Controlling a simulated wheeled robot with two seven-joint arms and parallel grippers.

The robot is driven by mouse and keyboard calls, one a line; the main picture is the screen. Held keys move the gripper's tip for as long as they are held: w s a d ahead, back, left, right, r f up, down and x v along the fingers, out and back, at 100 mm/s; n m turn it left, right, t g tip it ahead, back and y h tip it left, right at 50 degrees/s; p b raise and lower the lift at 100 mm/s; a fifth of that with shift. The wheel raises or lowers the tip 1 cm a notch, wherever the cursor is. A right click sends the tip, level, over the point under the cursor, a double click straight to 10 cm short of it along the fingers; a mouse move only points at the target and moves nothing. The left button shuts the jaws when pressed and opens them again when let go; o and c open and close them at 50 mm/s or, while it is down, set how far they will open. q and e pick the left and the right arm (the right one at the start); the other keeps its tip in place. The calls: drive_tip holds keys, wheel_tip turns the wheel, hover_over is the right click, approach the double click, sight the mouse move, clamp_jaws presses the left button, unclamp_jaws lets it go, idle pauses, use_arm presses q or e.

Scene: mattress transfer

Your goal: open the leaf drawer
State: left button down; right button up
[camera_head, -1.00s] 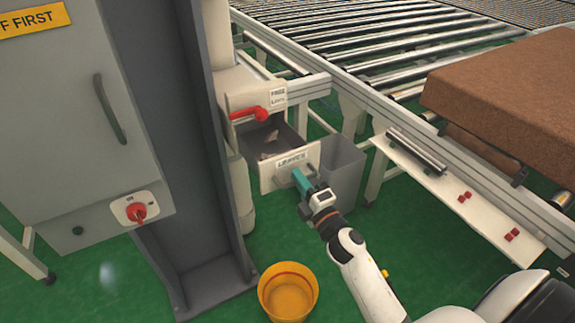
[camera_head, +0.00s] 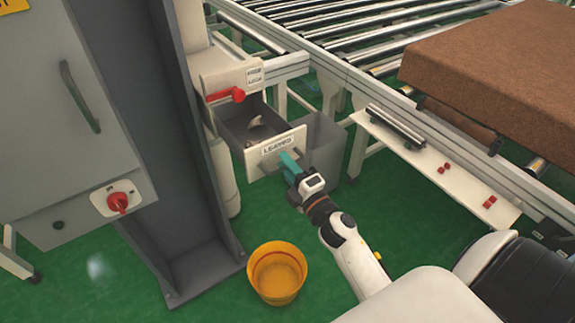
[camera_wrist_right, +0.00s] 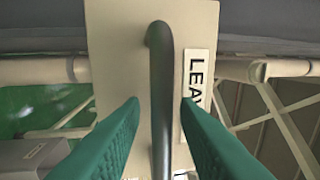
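The leaf drawer, with its pale front (camera_head: 275,152) labelled LEAVES, stands pulled out below the red lever, and its dark inside (camera_head: 250,128) holds a small pale scrap. My right gripper (camera_head: 288,160) is at the drawer front. In the right wrist view, its green fingers (camera_wrist_right: 158,103) are either side of the dark bar handle (camera_wrist_right: 160,80), with gaps showing on both sides. The gripper looks open around the handle, not clamped on it. The label (camera_wrist_right: 196,85) is partly hidden by the right finger. My left gripper is not in view.
A red lever (camera_head: 225,95) sits above the drawer. A grey bin (camera_head: 325,150) stands close to the drawer's right. A yellow bucket (camera_head: 277,275) is on the green floor. A grey column (camera_head: 150,130) stands left; a roller conveyor with a brown mattress (camera_head: 500,65) lies right.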

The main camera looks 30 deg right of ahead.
drive_tip(key=s+f+b, duration=0.2)
drive_tip(key=s+b, duration=0.1)
drive_tip(key=s, duration=0.8)
drive_tip(key=shift+s+d+b, duration=0.15)
drive_tip(key=shift+s+b, duration=0.25)
drive_tip(key=shift+f, duration=0.1)
drive_tip(key=s+a+f+m+g, duration=0.1)
drive_tip(key=s+f+m+g, duration=0.15)
drive_tip(key=f, duration=0.95)
drive_tip(key=s+a+f+m+g, duration=0.15)
drive_tip(key=f+m+g, duration=0.25)
drive_tip(key=f, duration=0.8)
drive_tip(key=s+a+f+m+g, duration=0.1)
drive_tip(key=s+f+m+g, duration=0.2)
drive_tip(key=f, duration=0.9)
drive_tip(key=s+a+f+m+g, duration=0.1)
drive_tip(key=s+f+m+g, duration=0.2)
drive_tip(key=s+f, duration=0.6)
drive_tip(key=s+a+f+m+g, duration=0.1)
drive_tip(key=s+f+m+g, duration=0.2)
drive_tip(key=s+f+g, duration=0.3)
drive_tip(key=s+f, duration=0.4)
drive_tip(key=s, duration=0.4)
drive_tip(key=shift+s+h, duration=0.3)
drive_tip(key=shift+s, duration=0.1)
